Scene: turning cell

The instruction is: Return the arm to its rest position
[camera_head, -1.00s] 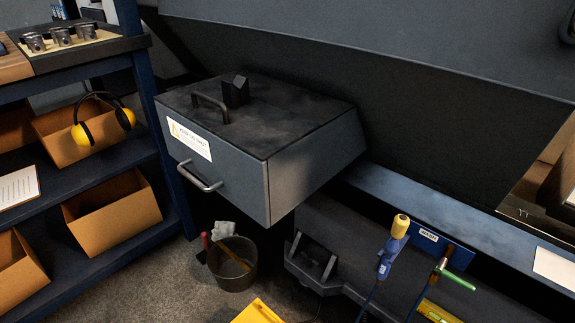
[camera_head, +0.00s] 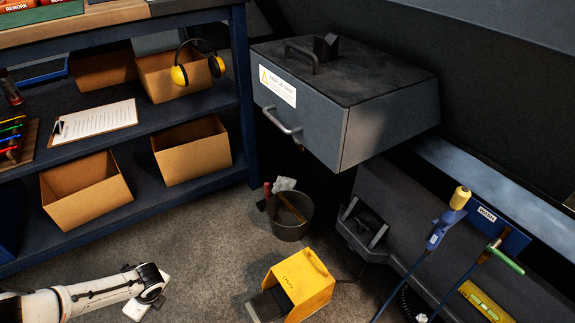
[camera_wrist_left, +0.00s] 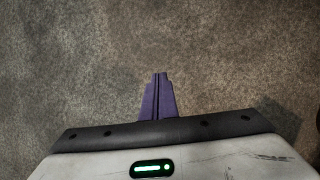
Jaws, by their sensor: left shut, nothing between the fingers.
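My left arm (camera_head: 85,297) comes in from the lower left of the head view, low over the grey floor. Its fingers cannot be made out there. In the left wrist view my left gripper (camera_wrist_left: 158,76) shows its two purple fingers pressed together, with nothing between them. Below the fingers in that view is only bare floor. My right arm and gripper are not in view.
A blue shelf rack (camera_head: 244,95) with cardboard boxes stands at the left. A yellow foot-pedal housing (camera_head: 305,285) and a bucket (camera_head: 290,222) stand on the floor right of the arm. A grey drawer unit (camera_head: 330,110) juts out above. Floor between is clear.

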